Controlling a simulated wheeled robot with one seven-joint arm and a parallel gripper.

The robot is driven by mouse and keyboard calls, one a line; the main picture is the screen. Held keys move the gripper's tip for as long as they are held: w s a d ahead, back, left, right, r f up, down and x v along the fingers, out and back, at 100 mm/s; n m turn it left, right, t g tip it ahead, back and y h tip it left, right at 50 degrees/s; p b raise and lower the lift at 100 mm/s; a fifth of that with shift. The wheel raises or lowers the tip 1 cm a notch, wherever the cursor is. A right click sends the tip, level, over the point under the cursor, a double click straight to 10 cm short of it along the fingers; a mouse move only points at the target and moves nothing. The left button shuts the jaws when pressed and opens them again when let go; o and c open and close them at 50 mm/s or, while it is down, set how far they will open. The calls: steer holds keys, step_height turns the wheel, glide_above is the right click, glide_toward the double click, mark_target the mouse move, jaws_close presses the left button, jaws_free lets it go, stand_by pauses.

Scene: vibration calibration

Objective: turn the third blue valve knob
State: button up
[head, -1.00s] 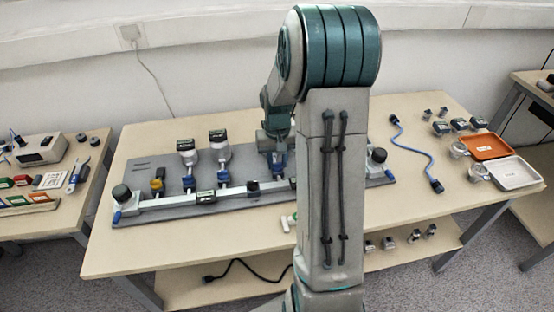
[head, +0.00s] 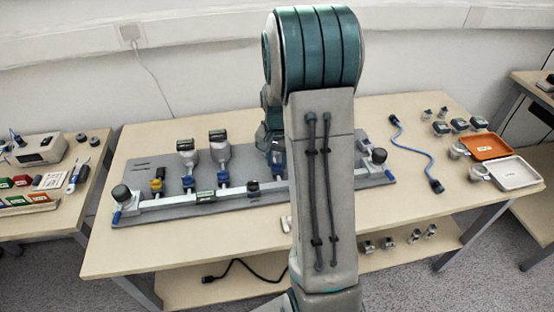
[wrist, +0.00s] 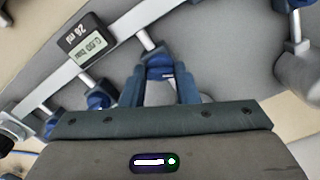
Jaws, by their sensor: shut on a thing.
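A grey manifold board (head: 150,209) with a silver rail carries a row of blue valve knobs. The first blue knob (head: 188,182) and second blue knob (head: 222,177) are clear to the left in the head view. My gripper (head: 277,158) is farther right along the row, partly hidden by my arm. In the wrist view my gripper (wrist: 160,84) is shut on a blue knob (wrist: 160,71), its fingers on either side. This looks like the third knob along the row. Another blue knob (wrist: 97,100) shows at its left in the wrist view.
A digital gauge (wrist: 83,41) sits on the rail near my gripper. Two white-bodied gauges (head: 219,149) stand behind the first knobs. The table front left of my arm is mostly clear.

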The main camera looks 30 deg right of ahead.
steer(key=m+p, duration=0.1)
steer(key=m, duration=0.5)
steer(key=shift+r+m+p, duration=0.15)
steer(key=shift+m+p, duration=0.15)
steer(key=shift+p, duration=0.1)
steer(key=m+p, duration=0.1)
steer(key=m, duration=0.2)
steer(key=shift+p, duration=0.3)
steer(key=shift+m+p, duration=0.7)
steer(key=shift+m, duration=0.8)
steer(key=o, duration=1)
steer(key=shift+c, duration=0.2)
step_height(320, 180, up, 14)
steer(key=p, duration=0.1)
steer(key=shift+f, duration=0.2)
